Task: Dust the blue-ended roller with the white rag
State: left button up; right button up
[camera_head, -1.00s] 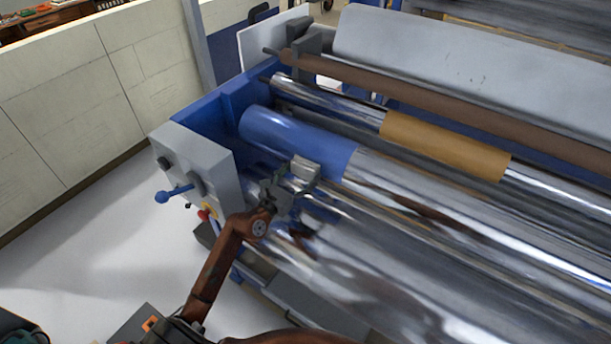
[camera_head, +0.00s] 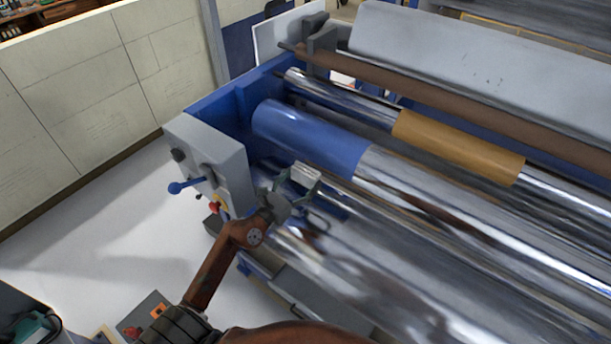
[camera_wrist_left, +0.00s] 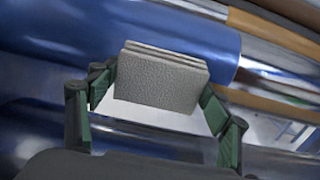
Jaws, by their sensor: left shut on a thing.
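The blue-ended roller (camera_head: 312,138) is a shiny metal cylinder with a blue section at its left end, lying across the machine. It also shows behind the rag in the left wrist view (camera_wrist_left: 150,28). The white rag (camera_head: 306,174) is a small folded, textured greyish-white block. My left gripper (camera_head: 298,184) is shut on the rag, with its green-lined fingers on both sides of it (camera_wrist_left: 160,105). The rag is just in front of the blue section; I cannot tell if they touch. My right gripper is not in view.
A roller with an orange band (camera_head: 458,146) and a brown roller (camera_head: 470,105) lie behind. A grey end housing (camera_head: 207,160) with a blue lever (camera_head: 186,186) and a red knob (camera_head: 214,208) stands left of my gripper. The white floor (camera_head: 95,230) at left is clear.

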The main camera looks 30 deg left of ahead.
pick_arm(q)
jog(key=shift+s+a, duration=0.1)
jog(key=shift+s, duration=1.35)
